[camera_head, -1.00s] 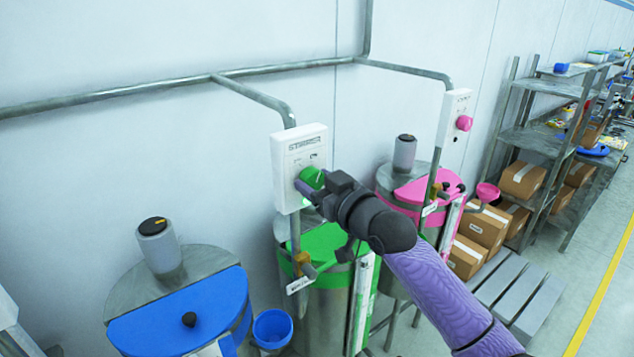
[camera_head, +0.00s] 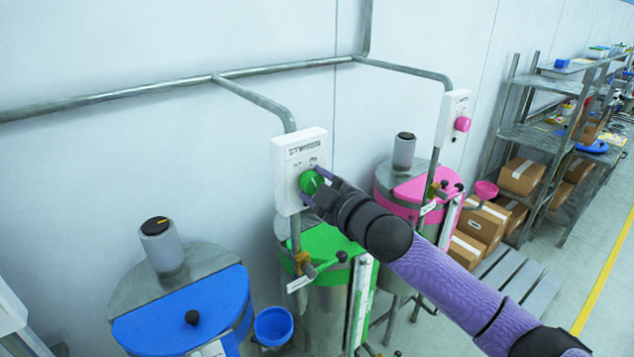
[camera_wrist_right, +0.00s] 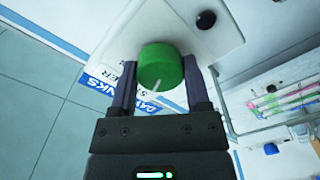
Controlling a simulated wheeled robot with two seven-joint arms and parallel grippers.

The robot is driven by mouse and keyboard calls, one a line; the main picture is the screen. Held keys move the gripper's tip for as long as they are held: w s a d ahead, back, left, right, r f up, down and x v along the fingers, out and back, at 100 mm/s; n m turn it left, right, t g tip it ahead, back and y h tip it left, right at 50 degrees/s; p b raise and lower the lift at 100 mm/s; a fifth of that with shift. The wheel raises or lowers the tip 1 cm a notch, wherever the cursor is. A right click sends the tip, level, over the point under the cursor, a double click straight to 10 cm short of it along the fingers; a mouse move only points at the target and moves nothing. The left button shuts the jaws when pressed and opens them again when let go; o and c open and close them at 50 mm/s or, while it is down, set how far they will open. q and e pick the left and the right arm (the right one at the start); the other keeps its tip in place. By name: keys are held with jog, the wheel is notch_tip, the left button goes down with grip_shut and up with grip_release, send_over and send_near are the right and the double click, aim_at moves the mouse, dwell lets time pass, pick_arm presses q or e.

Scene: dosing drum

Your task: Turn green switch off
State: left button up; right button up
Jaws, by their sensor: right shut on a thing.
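The green switch (camera_head: 312,182) is a round knob on a white control box (camera_head: 292,158) on a pipe above the green-lidded drum. My right gripper (camera_head: 313,184) is at the knob, with its fingers on either side of it. In the right wrist view the green knob (camera_wrist_right: 160,68) sits between the two fingers of my right gripper (camera_wrist_right: 160,85), which is shut on it. A pale pointer line shows on the knob's face. My left gripper is not in view.
A blue-lidded drum (camera_head: 185,315) stands at left, the green-lidded drum (camera_head: 325,243) below the box. A pink-lidded drum (camera_head: 425,188) and pink switch (camera_head: 462,124) are to the right. Shelves (camera_head: 535,135) and cartons (camera_head: 484,226) stand farther right.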

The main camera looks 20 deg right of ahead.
jog(key=shift+n, duration=0.6)
jog(key=o, duration=1.3)
jog(key=b+v, duration=0.2)
jog(key=v, duration=0.8)
